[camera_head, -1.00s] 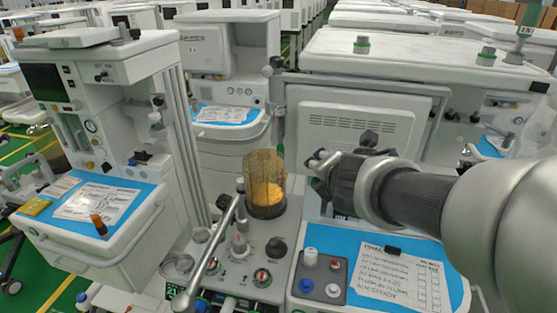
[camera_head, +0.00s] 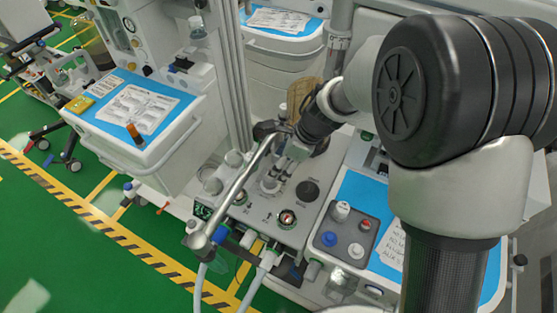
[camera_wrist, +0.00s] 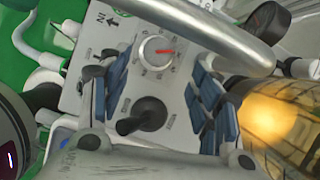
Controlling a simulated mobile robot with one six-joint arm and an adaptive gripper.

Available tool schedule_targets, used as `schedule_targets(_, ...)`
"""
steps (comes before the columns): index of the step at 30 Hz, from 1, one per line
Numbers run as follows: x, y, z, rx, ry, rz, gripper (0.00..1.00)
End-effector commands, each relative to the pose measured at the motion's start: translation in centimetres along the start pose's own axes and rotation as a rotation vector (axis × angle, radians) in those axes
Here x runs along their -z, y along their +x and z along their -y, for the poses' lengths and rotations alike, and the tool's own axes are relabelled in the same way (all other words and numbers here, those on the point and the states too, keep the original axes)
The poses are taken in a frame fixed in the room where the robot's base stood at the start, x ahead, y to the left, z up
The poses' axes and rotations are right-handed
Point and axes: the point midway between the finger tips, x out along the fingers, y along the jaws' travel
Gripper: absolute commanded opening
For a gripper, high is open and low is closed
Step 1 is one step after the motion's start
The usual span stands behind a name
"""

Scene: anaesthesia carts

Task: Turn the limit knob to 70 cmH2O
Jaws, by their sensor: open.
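A round light knob with a red pointer line (camera_wrist: 157,50) sits on the grey control panel in the wrist view, with a printed scale around it. Its print is too small to read, so I cannot tell its setting or be sure it is the limit knob. My gripper (camera_wrist: 163,92) is open, its blue-padded fingers on either side above the panel. A black lever knob (camera_wrist: 143,115) shows between the fingers, nearer my gripper's body. Contact cannot be told. In the head view my gripper (camera_head: 272,182) points down over the panel (camera_head: 250,212) and hides part of it.
A thick metal tube (camera_head: 240,190) slants across the panel, close ahead of the fingers in the wrist view. An amber bellows cylinder (camera_wrist: 277,120) stands at the right. A dark knob (camera_head: 307,191) and a red-marked dial (camera_head: 287,218) lie right of my gripper in the head view.

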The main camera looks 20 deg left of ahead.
Motion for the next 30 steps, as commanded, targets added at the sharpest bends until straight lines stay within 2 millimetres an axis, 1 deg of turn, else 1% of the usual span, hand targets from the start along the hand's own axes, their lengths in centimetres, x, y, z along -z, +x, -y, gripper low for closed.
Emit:
schedule_targets(5,0.1,1.5,0.0,-0.001,-0.001,-0.001,0.58)
schedule_targets(12,0.2,5.3,-0.1,-0.001,0.001,-0.001,0.58)
schedule_targets(16,0.1,7.0,0.0,0.000,0.000,-0.001,0.58)
schedule_targets(19,0.1,7.5,0.0,0.002,0.002,0.000,0.58)
schedule_targets(26,0.0,7.4,0.1,0.003,0.002,0.000,0.57)
schedule_targets(30,0.0,7.4,0.1,0.002,0.002,0.000,0.48)
